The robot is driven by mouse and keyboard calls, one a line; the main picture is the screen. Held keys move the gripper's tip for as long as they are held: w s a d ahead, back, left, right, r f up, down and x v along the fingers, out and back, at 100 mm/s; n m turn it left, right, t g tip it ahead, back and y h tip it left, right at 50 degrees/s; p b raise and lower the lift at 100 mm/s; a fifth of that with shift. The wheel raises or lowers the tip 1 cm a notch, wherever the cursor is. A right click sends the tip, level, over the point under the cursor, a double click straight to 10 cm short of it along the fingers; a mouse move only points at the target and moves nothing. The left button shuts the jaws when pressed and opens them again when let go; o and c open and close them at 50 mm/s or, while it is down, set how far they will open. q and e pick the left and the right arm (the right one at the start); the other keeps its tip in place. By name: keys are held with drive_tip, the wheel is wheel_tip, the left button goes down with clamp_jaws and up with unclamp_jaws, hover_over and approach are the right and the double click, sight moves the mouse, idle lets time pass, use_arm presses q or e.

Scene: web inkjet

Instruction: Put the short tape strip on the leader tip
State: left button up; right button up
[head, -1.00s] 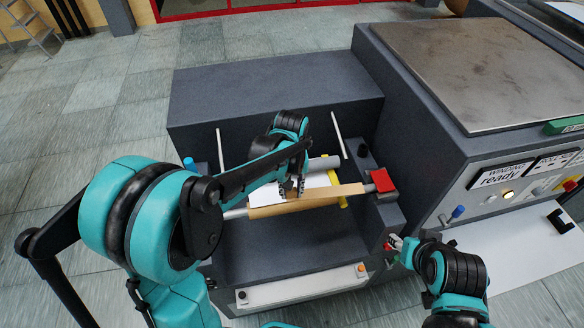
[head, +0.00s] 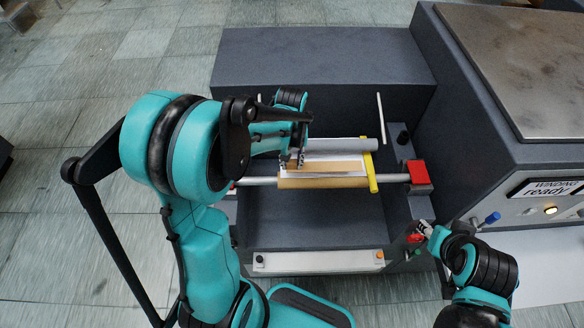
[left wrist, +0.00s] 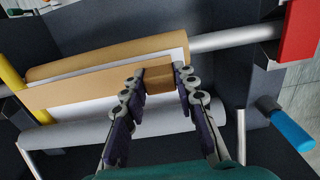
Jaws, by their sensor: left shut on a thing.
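My left gripper (head: 292,161) is shut on one end of the tan tape strip (head: 335,167). In the left wrist view the strip (left wrist: 85,88) runs left from the fingertips (left wrist: 161,78), and its gripped end looks darker brown. It lies over or just above the white leader sheet (head: 348,157), roughly parallel to the tan core (head: 322,183); contact is unclear. White shows on both sides of the strip in the left wrist view (left wrist: 110,100). My right gripper (head: 424,231) is near a red knob; its opening is too small to tell.
The tan core sits on a silver shaft (head: 394,178) with a red block (head: 419,176) at its right end. A grey roller (head: 345,144) lies behind, and a yellow bar (head: 371,178) stands by the right end. Dark machine walls surround this bay.

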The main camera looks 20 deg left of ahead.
sight(292, 168)
use_arm(q)
wheel_tip(292, 168, down, 3)
drive_tip(key=shift+w+f+b, duration=0.1)
drive_tip(key=shift+f+b, duration=0.1)
drive_tip(key=shift+b, duration=0.15)
drive_tip(key=shift+f, duration=0.2)
drive_tip(key=o, duration=0.9)
drive_tip(key=shift+r, duration=0.15)
